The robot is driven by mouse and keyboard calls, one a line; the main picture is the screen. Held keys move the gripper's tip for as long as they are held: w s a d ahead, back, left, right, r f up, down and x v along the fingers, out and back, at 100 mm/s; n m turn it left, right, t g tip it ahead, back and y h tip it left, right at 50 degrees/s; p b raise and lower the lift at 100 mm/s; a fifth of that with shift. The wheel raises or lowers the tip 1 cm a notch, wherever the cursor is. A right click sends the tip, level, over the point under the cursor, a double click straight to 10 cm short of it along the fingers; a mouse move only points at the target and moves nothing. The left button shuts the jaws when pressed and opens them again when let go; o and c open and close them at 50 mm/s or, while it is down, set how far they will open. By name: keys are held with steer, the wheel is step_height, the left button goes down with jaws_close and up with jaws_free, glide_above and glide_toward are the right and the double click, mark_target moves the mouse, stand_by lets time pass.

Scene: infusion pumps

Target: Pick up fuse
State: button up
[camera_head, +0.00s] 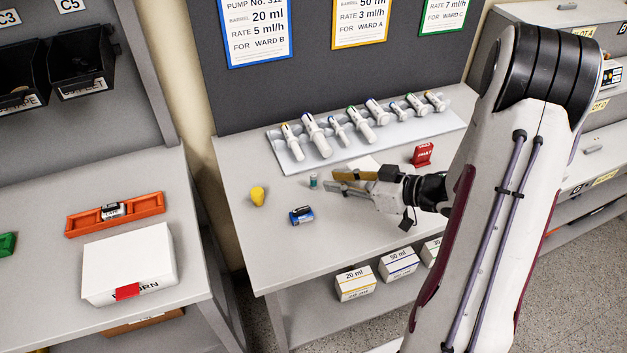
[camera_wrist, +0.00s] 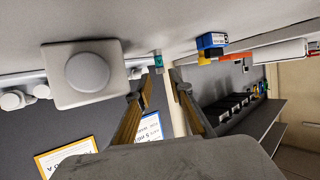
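A small upright cylinder with a teal body and pale ends (camera_head: 313,180), which looks like the fuse, stands on the grey table (camera_head: 280,265). In the wrist view it shows as a teal piece (camera_wrist: 159,60) just beyond and between the fingertips. My gripper (camera_head: 329,181) is low over the table, lying nearly level, with its fingers pointing left at the cylinder. The fingers are apart in the wrist view (camera_wrist: 160,72), with nothing visibly held between them. Whether the tips reach around the cylinder I cannot tell.
A blue battery-like block (camera_head: 301,215) and a yellow piece (camera_head: 258,196) lie to the left. A rack of white syringes (camera_head: 292,162) stands behind, and a red holder (camera_head: 422,155) is at right. A white square part with a round disc (camera_wrist: 86,72) is near the wrist camera.

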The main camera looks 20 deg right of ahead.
mark_target(314, 181)
steer(key=shift+w+a+f, duration=0.15)
steer(key=shift+w+a, duration=0.1)
steer(key=shift+w, duration=0.15)
steer(key=shift+x, duration=2.5)
jaws_close()
